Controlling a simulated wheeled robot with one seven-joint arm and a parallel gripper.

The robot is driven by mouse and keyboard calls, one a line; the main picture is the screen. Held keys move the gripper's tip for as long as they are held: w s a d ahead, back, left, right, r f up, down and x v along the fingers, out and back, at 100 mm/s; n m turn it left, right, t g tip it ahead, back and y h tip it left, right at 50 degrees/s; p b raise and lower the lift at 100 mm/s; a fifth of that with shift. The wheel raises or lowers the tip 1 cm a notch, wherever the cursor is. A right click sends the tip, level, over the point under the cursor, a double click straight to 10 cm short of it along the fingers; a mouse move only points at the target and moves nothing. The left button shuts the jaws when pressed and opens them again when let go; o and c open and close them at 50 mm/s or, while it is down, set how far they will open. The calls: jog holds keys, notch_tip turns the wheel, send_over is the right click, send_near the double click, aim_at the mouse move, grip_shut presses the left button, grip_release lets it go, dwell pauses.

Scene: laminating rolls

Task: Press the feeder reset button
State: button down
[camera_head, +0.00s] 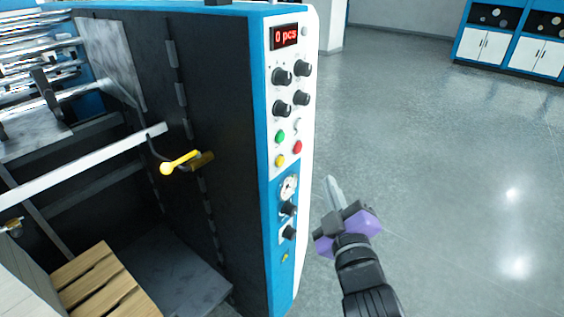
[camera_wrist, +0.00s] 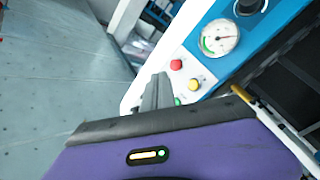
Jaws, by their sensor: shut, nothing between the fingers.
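The control panel (camera_head: 288,110) stands on the end of a blue and black machine. It carries a green button (camera_head: 279,136), a red button (camera_head: 297,147), a yellow button (camera_head: 280,161) and a white button (camera_head: 297,125). I cannot read which one is the feeder reset button. My gripper (camera_head: 333,187) is shut and empty, to the right of the panel and lower than the buttons in the picture. In the wrist view, the fingers (camera_wrist: 158,92) point toward the red button (camera_wrist: 176,64), the yellow button (camera_wrist: 194,84) and a partly hidden green button (camera_wrist: 178,101).
Above the buttons are several black knobs (camera_head: 282,76) and a display (camera_head: 285,36) reading "0 pcs". Below are a gauge (camera_head: 288,187) and more knobs. The grey floor (camera_head: 440,150) to the right is clear.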

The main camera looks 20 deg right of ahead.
aim_at(280, 161)
jog(key=shift+w+a, duration=0.1)
jog(key=w+a+b, duration=0.3)
jog(key=w+a, duration=0.2)
jog(key=w, duration=0.2)
jog(key=shift+b, duration=0.35)
jog(key=shift+a, duration=0.1)
dwell(1.8)
jog(key=shift+w+a, duration=0.15)
jog(key=shift+w, duration=0.15)
jog(key=shift+w+a, duration=0.25)
jog(key=shift+w, duration=0.1)
dwell(0.8)
jog(key=shift+s, duration=0.1)
jog(key=shift+s+d, duration=0.5)
jog(key=shift+s, duration=0.1)
dwell(0.3)
